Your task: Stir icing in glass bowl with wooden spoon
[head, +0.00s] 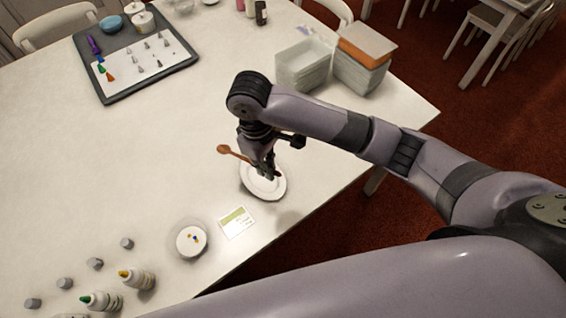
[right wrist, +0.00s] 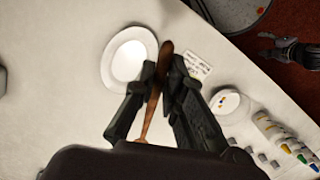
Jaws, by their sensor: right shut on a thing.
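My right gripper (head: 268,174) is shut on the brown wooden spoon (head: 234,153), over the white plate (head: 247,186). The spoon's rounded head points left in the head view. In the right wrist view the spoon (right wrist: 155,92) runs between the two fingers (right wrist: 162,75), and the plate (right wrist: 118,78) lies beside them. A clear glass bowl (head: 206,248) holds white icing (head: 189,245) with small yellow and blue spots. It stands apart from the spoon, toward the front edge. It also shows in the right wrist view (right wrist: 228,102). A dark gripper-like part (right wrist: 290,52), probably my left gripper, hangs beyond the table edge.
A printed card (head: 236,222) lies between plate and bowl. Several bottles (head: 137,279) and grey caps (head: 95,263) stand at front left. A tray (head: 183,60) with piping nozzles is at back left. Stacked containers (head: 303,64) stand at back right. The table's middle is clear.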

